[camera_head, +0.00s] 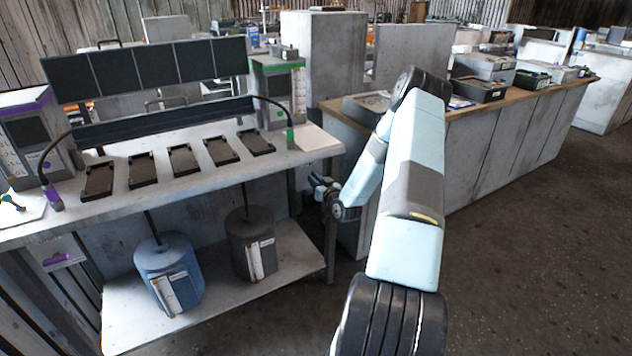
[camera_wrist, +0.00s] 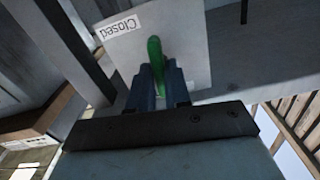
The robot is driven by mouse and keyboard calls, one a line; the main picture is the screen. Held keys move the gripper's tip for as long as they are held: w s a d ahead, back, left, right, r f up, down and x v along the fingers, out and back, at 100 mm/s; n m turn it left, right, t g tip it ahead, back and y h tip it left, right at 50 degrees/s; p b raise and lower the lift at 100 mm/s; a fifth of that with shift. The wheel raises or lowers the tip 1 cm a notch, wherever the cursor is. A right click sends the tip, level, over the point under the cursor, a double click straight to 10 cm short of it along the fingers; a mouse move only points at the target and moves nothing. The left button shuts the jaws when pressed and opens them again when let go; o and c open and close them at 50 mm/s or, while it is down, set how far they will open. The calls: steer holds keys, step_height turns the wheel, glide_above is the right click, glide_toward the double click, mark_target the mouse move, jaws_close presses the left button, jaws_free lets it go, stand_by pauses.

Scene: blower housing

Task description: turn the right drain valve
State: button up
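The right drain valve's green handle (camera_wrist: 154,48) shows in the wrist view, in front of a pale plate (camera_wrist: 190,42) with a label reading "Closed" (camera_wrist: 118,27). The label appears upside down there. My gripper (camera_wrist: 160,78) has its two blue fingers on either side of the handle's near end, with no clear gap, and looks shut on it. In the head view my gripper (camera_head: 317,184) is at the right end of the bench, below its top. The handle cannot be made out in that view. A purple handle (camera_head: 56,258) is on a plate at the bench's left end.
The bench (camera_head: 200,181) carries several black trays and a device at each end. A blue canister (camera_head: 165,262) and a grey canister (camera_head: 247,222) stand on its lower shelf (camera_head: 215,315). A wood-topped counter (camera_head: 500,140) stands right of my arm. The floor at lower right is clear.

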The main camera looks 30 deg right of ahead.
jaws_close()
steer(key=shift+d, duration=0.1)
steer(key=shift+m, duration=0.3)
steer(key=shift+s+d+f+m, duration=0.1)
steer(key=shift+f+m, duration=0.05)
steer(key=shift+m, duration=2.5)
steer(key=shift+w+d+f+m, duration=0.1)
steer(key=shift+d+f+m, duration=0.1)
steer(key=shift+m, duration=2.4)
steer(key=shift+s+d+f+m, duration=0.1)
steer(key=shift+f+m, duration=0.05)
steer(key=shift+m, duration=2.5)
steer(key=shift+o, duration=1)
jaws_free()
steer(key=shift+o, duration=1.3)
steer(key=shift+a, duration=0.2)
